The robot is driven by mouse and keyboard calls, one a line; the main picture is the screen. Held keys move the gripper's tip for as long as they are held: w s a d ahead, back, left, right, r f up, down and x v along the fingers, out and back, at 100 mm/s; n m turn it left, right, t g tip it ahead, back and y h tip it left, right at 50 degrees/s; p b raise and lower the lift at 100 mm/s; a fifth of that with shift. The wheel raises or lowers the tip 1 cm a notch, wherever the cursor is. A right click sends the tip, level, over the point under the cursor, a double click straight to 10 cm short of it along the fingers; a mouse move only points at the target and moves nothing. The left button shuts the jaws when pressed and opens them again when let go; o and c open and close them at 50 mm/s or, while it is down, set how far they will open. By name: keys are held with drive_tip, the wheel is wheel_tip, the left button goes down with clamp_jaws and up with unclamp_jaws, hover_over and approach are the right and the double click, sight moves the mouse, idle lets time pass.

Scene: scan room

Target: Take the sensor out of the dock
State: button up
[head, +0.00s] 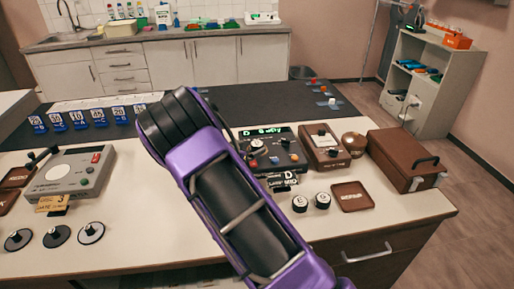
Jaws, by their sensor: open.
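I cannot tell for sure which thing is the sensor or the dock. A black console (272,149) with a green display, a red knob and a cable stands right of my arm, with a dark label marked "D" in front. Beside it is a brown block (325,147) with a pale piece (321,130) on top, possibly the sensor in its dock. A grey device (71,174) with a round white plate and a tag marked "3" stands at the left. My purple and black arm crosses the middle of the counter. My gripper's fingers do not show.
A brown case (402,160) with a handle stands near the counter's right end. A brown tray (352,196) and two small round jars (310,202) lie before it. Black discs (57,235) lie at front left. Blue numbered tags (79,121) stand behind. The dark mat (262,107) is partly bare.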

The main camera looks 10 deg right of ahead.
sight(255, 145)
drive_tip(key=x, duration=0.5)
drive_tip(key=shift+d+r, duration=0.2)
drive_tip(key=shift+d, duration=0.05)
drive_tip(key=c, duration=1.5)
